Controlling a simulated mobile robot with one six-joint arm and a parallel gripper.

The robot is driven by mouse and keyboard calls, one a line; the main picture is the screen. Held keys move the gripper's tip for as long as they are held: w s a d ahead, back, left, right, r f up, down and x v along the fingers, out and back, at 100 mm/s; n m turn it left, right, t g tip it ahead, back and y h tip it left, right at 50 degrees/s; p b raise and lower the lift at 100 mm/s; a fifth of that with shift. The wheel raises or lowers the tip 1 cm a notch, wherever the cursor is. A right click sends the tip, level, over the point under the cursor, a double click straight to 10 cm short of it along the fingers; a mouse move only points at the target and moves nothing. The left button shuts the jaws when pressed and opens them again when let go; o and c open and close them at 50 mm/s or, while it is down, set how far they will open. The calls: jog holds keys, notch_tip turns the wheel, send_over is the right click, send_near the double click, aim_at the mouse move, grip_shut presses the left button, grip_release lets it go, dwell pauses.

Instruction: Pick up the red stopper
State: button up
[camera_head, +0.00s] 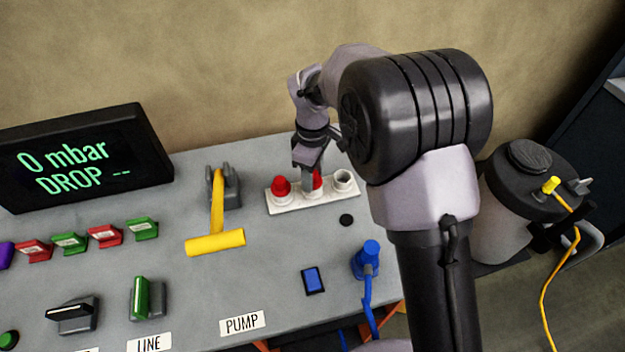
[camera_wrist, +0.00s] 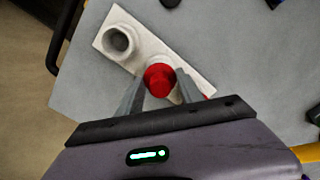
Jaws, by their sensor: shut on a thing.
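A red stopper (camera_wrist: 159,80) sits at the middle of a white holder (camera_wrist: 196,73) and is between the two fingers of my gripper (camera_wrist: 158,92). My gripper is shut on it. In the head view my gripper (camera_head: 311,178) reaches down over the middle of the holder (camera_head: 287,206), and the held stopper (camera_head: 318,182) is partly hidden behind the fingers. A second red stopper (camera_head: 281,187) stands in the holder's left place. The right place is an empty white socket (camera_head: 343,178), also seen in the wrist view (camera_wrist: 119,41).
A yellow-handled pump lever (camera_head: 216,243) stands left of the holder. A blue plug (camera_head: 367,258) with a blue cable and a blue switch (camera_head: 313,280) are in front. A screen (camera_head: 85,157) is at the back left. A dark-lidded jar (camera_head: 528,185) stands at the right.

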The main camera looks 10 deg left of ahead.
jog(key=shift+c, duration=0.3)
jog(key=shift+r, duration=0.35)
jog(key=r+p, duration=0.1)
jog(key=s+r+p, duration=0.1)
jog(key=r, duration=0.1)
jog(key=shift+a+r, duration=0.1)
jog(key=s+a+r+p, duration=0.1)
jog(key=s+r+p, duration=0.1)
jog(key=s, duration=0.5)
jog(key=s+a+r+p, duration=0.1)
jog(key=s+r+p, duration=0.1)
jog(key=s, duration=0.5)
jog(key=shift+s+a, duration=0.25)
jog(key=shift+s, duration=0.15)
